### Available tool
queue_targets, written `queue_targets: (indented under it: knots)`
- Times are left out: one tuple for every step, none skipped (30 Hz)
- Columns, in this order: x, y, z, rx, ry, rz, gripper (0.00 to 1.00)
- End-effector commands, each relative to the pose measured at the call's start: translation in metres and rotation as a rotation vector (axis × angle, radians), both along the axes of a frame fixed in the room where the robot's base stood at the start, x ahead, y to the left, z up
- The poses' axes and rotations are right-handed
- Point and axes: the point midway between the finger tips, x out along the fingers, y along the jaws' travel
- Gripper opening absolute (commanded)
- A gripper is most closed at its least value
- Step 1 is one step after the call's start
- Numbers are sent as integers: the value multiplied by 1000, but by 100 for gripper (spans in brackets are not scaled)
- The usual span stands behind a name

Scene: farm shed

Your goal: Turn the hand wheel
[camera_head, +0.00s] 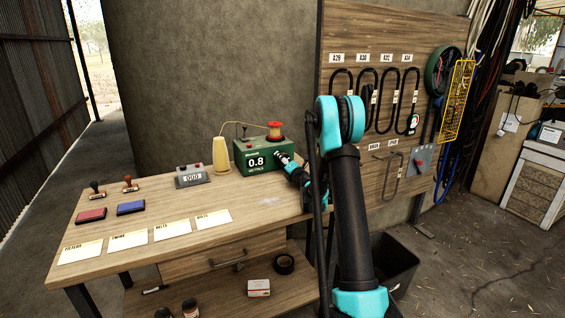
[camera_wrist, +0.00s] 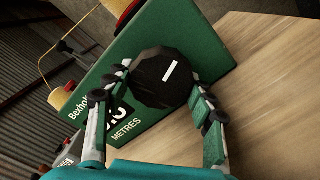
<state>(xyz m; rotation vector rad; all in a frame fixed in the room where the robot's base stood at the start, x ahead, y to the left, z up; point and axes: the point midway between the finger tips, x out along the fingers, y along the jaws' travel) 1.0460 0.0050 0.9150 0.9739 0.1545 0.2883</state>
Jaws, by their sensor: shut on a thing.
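The hand wheel (camera_wrist: 163,77) is a dark, faceted knob with a white line mark on its face, seen in the wrist view. It sits on the side of a green metering box (camera_head: 262,152) whose display reads 0.8 metres. My gripper (camera_wrist: 160,92) has a finger on either side of the knob and is shut on it. In the head view my gripper (camera_head: 292,170) reaches the box's right side, and the knob is mostly hidden behind it.
A yellow cone of twine (camera_head: 221,155) and a grey counter (camera_head: 192,176) stand left of the box on the wooden bench (camera_head: 170,199). Stamps, ink pads and paper labels lie further left. A pegboard (camera_head: 345,45) with black loops stands behind. A black bin (camera_head: 393,262) is on the floor.

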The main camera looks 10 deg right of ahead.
Motion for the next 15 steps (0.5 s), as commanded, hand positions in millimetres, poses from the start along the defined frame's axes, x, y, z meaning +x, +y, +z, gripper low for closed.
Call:
queue_targets:
  knots:
    - [0, 0, 0, 1, 0, 0, 25]
    - [0, 0, 0, 3, 1, 0, 25]
    - [0, 0, 0, 11, 4, 0, 25]
    - [0, 0, 0, 24, 8, 0, 25]
    - [0, 0, 0, 40, 13, 0, 25]
    - [0, 0, 0, 68, 22, 0, 25]
    - [0, 0, 0, 94, 31, 0, 25]
    - [0, 0, 0, 123, 40, 0, 25]
    - [0, 0, 1, 164, 53, 0, 25]
    - [0, 0, 1, 193, 63, 0, 25]
    - [0, 0, 1, 223, 72, 0, 25]
    - [0, 0, 1, 259, 84, 0, 25]
    - [0, 0, 1, 285, 92, -1, 25]
    - [0, 0, 1, 308, 100, -1, 25]
    - [0, 0, 1, 335, 108, -1, 25]
